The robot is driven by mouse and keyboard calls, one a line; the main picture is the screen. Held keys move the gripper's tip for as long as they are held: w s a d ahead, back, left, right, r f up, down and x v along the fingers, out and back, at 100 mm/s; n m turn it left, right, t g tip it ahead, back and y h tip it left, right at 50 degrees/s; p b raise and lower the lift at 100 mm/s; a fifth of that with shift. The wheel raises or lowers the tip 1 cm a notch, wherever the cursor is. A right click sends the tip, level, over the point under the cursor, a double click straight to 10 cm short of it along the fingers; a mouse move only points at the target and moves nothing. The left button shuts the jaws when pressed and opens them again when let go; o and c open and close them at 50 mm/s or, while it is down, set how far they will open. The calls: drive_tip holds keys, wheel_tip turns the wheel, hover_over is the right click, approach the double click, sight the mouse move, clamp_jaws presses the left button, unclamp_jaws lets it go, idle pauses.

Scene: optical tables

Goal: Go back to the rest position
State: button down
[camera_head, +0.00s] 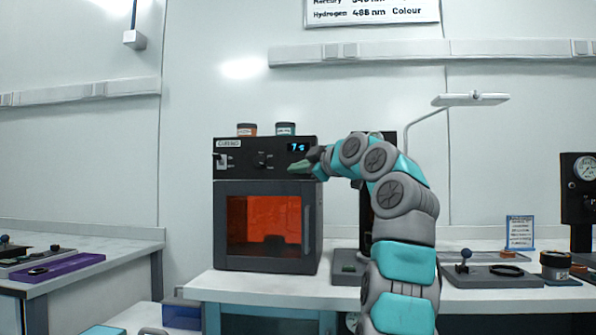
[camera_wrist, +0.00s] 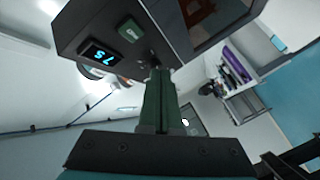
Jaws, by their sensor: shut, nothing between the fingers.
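My gripper (camera_head: 303,164) is at the front of the black oven-like unit's control panel (camera_head: 265,158), near its right end by the blue lit display (camera_head: 298,147). In the wrist view my gripper (camera_wrist: 158,75) has its green fingers together with nothing between them. The display (camera_wrist: 99,54) and a green button (camera_wrist: 130,31) show beside the fingertips there. I cannot tell whether the fingertips touch the panel. My arm bends up from the lower right of the head view.
The unit's door (camera_head: 265,230) is closed, with an orange glowing window. Two small jars (camera_head: 285,129) (camera_head: 246,130) stand on top. A lamp (camera_head: 470,100) rises behind my arm. A joystick-like device (camera_head: 465,262) and a small jar (camera_head: 556,265) are on the bench (camera_head: 250,286) to the right.

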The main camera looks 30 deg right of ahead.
idle(0.4)
drive_tip(key=a+f+m+g+y, duration=0.1)
drive_tip(key=a+f+m+g, duration=0.4)
drive_tip(key=a+f, duration=0.7)
drive_tip(key=s+a+f+m+g, duration=0.1)
drive_tip(key=s+a+f+g, duration=0.25)
drive_tip(key=s+f, duration=0.35)
drive_tip(key=s+a+f+m+g, duration=0.2)
drive_tip(key=s+a+f, duration=0.25)
drive_tip(key=f, duration=0.45)
drive_tip(key=s+f+m+g+h, duration=0.1)
drive_tip(key=s+f+g, duration=0.1)
drive_tip(key=s+f, duration=0.7)
drive_tip(key=s+f+m+g+h, duration=0.1)
drive_tip(key=s+f+g+h, duration=0.1)
drive_tip(key=s+f, duration=0.7)
drive_tip(key=s+f+m+g+h, duration=0.1)
drive_tip(key=s+f+g, duration=0.3)
drive_tip(key=s+f, duration=0.6)
drive_tip(key=s+m, duration=0.1)
drive_tip(key=s, duration=0.9)
drive_tip(key=shift+a+h, duration=0.15)
drive_tip(key=shift+h, duration=0.15)
